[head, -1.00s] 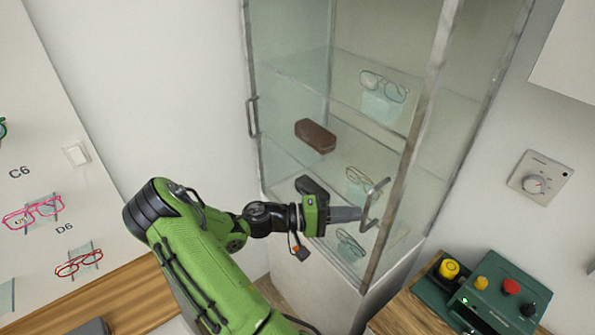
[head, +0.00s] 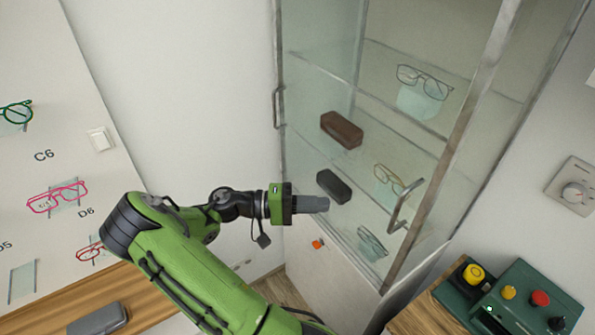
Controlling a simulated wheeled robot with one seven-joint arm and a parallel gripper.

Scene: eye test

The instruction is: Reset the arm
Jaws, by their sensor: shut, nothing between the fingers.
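My green arm (head: 205,270) reaches in from the bottom of the head view. My gripper (head: 325,204) points right, in front of the lower part of the glass cabinet (head: 465,140). Its dark grey fingers are shut and empty. They stand apart from the metal handle (head: 404,207) on the cabinet's right side, with a clear gap to its left. I cannot tell whether the glass front is fully closed.
Behind the glass are a brown case (head: 341,129), a dark case (head: 333,186) and glasses (head: 424,82). A second handle (head: 278,108) is on the left. A green button box (head: 515,318) is lower right. A grey case (head: 97,319) lies on the wooden counter (head: 150,300) at left.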

